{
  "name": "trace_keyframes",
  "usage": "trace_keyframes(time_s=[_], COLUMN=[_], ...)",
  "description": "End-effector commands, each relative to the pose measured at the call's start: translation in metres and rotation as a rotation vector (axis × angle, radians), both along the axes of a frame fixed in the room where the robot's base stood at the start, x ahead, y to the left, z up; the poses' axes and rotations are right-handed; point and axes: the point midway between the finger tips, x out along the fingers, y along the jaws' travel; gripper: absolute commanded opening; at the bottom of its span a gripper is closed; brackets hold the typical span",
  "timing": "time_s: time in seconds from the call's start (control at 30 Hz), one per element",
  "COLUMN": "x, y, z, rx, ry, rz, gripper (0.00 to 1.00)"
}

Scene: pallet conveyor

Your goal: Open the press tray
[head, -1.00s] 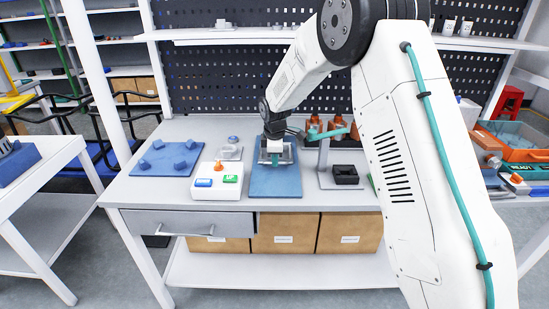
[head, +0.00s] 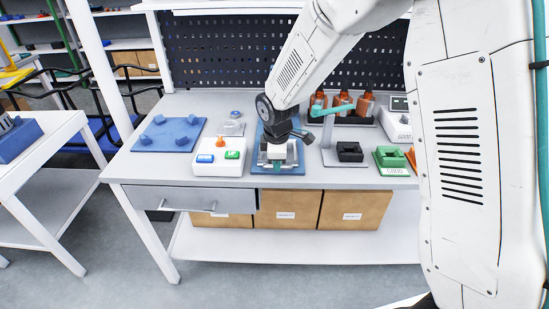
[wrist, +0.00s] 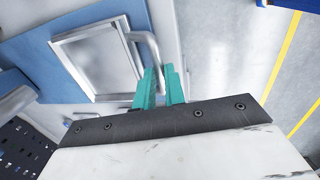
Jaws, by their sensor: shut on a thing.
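The press tray (wrist: 88,62) is a square silvery metal frame with a bar handle (wrist: 150,52) along one side in the wrist view. My gripper (wrist: 160,73) has its teal fingers closed on this handle. In the head view the tray (head: 291,155) sits near the front end of a blue base plate (head: 261,130) on the workbench. My gripper (head: 277,166) is at its front side, partly hiding it.
A white control box (head: 207,169) with orange, blue and green buttons stands just left. A blue mat with pegs (head: 168,135) lies further left. A black block (head: 350,152) and a green GOOD fixture (head: 391,158) are to the right. A drawer (head: 188,198) is below the bench top.

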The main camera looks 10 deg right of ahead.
Motion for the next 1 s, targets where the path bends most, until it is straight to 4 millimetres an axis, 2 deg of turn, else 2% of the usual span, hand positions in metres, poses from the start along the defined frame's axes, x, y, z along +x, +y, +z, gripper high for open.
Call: trace_keyframes(time_s=[0.07, 0.1, 0.17, 0.43, 0.53, 0.8, 1.0], x=[0.003, 0.003, 0.003, 0.002, 0.001, -0.005, -0.009], y=[0.001, 0.001, 0.001, 0.000, 0.000, 0.002, 0.003], z=[0.002, 0.002, 0.002, 0.002, 0.008, 0.051, 0.074], rx=[0.003, 0.003, 0.003, 0.001, 0.002, 0.002, 0.003], ry=[-0.008, -0.008, -0.008, -0.004, -0.007, -0.008, -0.007], rz=[0.001, 0.000, 0.000, -0.001, 0.000, 0.000, -0.001], gripper=[0.00, 0.17, 0.33, 0.33, 0.33, 0.33, 0.33])
